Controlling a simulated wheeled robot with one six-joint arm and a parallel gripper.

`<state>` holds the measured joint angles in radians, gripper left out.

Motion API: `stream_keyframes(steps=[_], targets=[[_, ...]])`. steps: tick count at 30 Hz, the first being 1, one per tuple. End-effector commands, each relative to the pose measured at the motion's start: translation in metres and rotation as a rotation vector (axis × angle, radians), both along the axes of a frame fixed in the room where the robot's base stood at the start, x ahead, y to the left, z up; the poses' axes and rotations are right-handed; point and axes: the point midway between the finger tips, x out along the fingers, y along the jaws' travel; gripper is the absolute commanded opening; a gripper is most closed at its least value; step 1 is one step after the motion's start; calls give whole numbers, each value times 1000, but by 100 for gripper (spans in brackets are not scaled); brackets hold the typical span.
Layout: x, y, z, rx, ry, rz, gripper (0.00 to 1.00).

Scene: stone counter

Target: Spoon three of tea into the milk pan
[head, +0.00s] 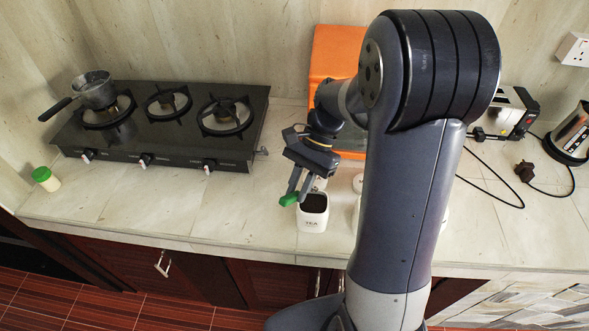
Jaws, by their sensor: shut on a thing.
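The milk pan (94,90), small and metal with a dark handle pointing left, sits on the left burner of the stove. A white canister (313,220) labelled TEA stands open near the counter's front edge, with dark tea (313,202) inside. My gripper (298,192) is just above and left of the canister's mouth, pointing down. It is shut on a small green thing (289,200), probably the spoon; only this green part shows clearly. I cannot tell whether the spoon's bowl is in the tea or holds any.
A black three-burner stove (160,125) fills the back left. A green-lidded jar (46,179) stands front left. An orange box (335,55) stands behind my arm, and a toaster (508,112) and kettle (570,135) are at right. My arm hides things beside the canister. The counter between stove and canister is clear.

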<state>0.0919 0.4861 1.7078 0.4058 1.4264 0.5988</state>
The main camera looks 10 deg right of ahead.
Motion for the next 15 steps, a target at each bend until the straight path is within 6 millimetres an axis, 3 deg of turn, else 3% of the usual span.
stream_keyframes(steps=[15], targets=[[8, -9, -37, 63, 56, -2, 0]])
